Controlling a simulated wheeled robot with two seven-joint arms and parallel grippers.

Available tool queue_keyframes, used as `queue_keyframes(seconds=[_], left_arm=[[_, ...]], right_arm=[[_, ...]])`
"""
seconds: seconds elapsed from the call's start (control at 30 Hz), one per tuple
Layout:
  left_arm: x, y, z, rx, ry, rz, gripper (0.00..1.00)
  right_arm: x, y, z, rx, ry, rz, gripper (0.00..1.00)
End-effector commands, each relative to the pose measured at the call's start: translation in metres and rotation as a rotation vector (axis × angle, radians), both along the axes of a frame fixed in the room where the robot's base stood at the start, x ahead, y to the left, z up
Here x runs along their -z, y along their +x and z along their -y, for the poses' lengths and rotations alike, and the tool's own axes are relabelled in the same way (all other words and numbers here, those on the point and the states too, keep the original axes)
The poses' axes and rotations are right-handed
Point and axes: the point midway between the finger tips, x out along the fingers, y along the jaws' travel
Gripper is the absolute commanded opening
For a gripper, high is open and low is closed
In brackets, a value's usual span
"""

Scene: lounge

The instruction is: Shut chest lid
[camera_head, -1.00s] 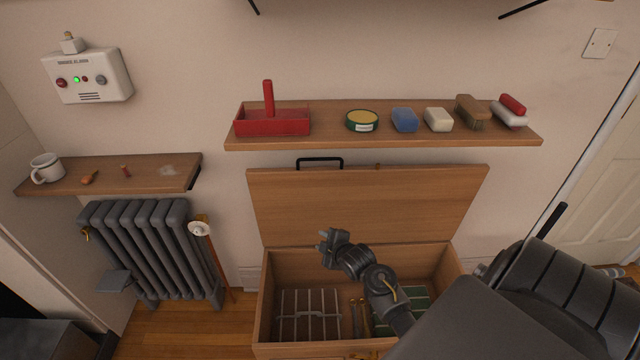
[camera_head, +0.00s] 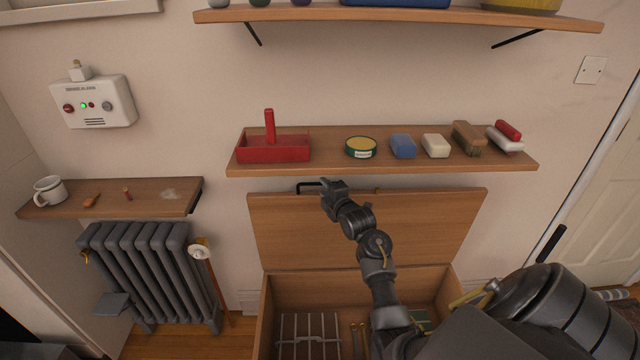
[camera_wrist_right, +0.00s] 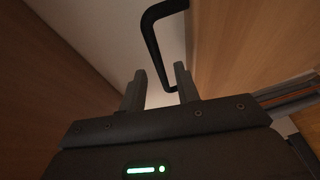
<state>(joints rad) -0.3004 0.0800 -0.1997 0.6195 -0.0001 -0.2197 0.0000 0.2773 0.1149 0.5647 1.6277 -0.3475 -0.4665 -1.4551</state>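The wooden chest (camera_head: 266,318) stands on the floor below the shelf, open. Its lid (camera_head: 300,230) is raised upright toward the wall. A black bar handle (camera_head: 306,187) is on the lid's top edge, partly hidden behind my right gripper. My right gripper (camera_head: 328,186) is up at the lid's top edge, beside the handle. In the right wrist view, the two fingers of my right gripper (camera_wrist_right: 160,85) are apart with nothing clearly between them. The handle (camera_wrist_right: 150,40) is just beyond the fingertips, and the lid (camera_wrist_right: 250,45) fills the right side. My left gripper is not in view.
A shelf (camera_head: 320,165) just above the lid holds a red tray (camera_head: 273,150), a tin, blocks and brushes. A higher shelf (camera_head: 400,20) is above. A radiator (camera_head: 150,270) and a small shelf (camera_head: 110,200) are at the left. The chest holds a wire rack (camera_head: 308,335).

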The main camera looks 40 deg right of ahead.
Motion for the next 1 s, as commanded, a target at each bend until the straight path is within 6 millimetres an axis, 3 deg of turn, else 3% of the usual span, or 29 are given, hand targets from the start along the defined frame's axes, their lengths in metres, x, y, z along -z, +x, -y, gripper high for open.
queue_keyframes(seconds=[0.23,0.63,0.87,1.0], left_arm=[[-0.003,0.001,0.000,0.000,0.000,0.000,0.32],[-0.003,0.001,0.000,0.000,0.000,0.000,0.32],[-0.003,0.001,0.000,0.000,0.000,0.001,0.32],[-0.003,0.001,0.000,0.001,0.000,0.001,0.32]], right_arm=[[0.003,0.031,0.008,0.000,0.001,0.000,0.32],[0.005,0.037,0.010,0.001,0.000,0.000,0.32],[0.005,0.037,0.010,0.000,0.000,0.000,0.02],[0.005,0.037,0.010,0.000,0.000,-0.001,0.00]])
